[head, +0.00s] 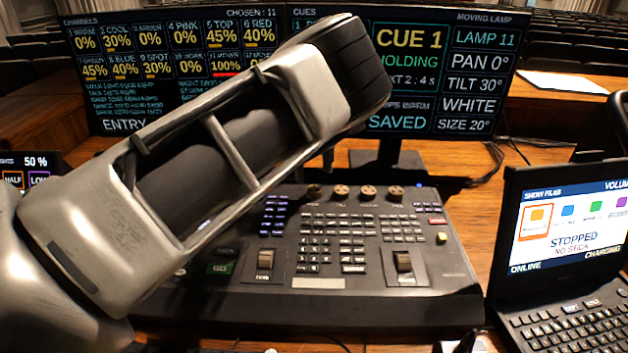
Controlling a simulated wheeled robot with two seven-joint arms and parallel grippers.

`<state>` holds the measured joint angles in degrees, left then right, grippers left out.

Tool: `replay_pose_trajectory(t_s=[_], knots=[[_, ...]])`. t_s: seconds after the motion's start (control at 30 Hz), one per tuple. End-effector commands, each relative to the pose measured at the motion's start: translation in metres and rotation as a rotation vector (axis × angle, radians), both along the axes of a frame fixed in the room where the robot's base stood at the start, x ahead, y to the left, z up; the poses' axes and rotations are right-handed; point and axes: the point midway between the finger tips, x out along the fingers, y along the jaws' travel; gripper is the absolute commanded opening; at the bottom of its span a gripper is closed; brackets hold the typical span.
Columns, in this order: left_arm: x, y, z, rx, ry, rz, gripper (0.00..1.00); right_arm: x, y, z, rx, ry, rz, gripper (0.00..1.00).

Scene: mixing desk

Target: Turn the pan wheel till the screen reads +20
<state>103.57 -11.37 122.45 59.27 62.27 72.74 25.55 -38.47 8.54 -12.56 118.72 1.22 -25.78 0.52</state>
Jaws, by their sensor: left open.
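The right-hand screen (482,85) reads LAMP 11, PAN 0°, TILT 30°, WHITE, SIZE 20°. The mixing desk (440,285) below it has several round brown knobs (341,191) along its top edge. Two dark ridged wheels stand lower down, a left wheel (265,260) and a right wheel (403,262). Their labels are too small to read, so I cannot tell which control is the pan wheel. My left arm crosses from the lower left over the desk. My left gripper (328,158) is open, mostly hidden behind the arm, above the knobs. My right gripper is not in view.
The left-hand screen (110,100) lists channels and is partly covered by my arm. A laptop (570,225) stands close at the right of the desk. A small screen (25,175) is at the left edge. White paper (575,85) lies at the back right.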

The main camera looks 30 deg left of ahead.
Motion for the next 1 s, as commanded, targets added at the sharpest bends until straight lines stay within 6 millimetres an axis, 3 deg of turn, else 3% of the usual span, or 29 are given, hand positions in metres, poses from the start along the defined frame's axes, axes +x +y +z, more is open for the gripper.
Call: replay_pose_trajectory(t_s=[0.1, 0.3, 0.67, 0.83, 1.0], knots=[[-0.001, 0.0, -0.021, -0.001, 0.002, 0.001, 0.53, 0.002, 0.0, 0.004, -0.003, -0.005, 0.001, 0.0], [0.0, 0.0, -0.042, 0.0, 0.0, 0.0, 0.53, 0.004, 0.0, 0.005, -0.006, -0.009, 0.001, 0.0], [0.0, 0.0, -0.046, 0.0, 0.0, 0.0, 0.53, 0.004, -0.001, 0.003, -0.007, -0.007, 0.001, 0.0], [0.0, 0.0, -0.046, 0.0, -0.001, 0.0, 0.08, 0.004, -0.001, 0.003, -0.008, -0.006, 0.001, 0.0], [0.0, 0.0, -0.046, 0.0, -0.001, -0.003, 0.08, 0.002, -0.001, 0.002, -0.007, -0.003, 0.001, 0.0]])
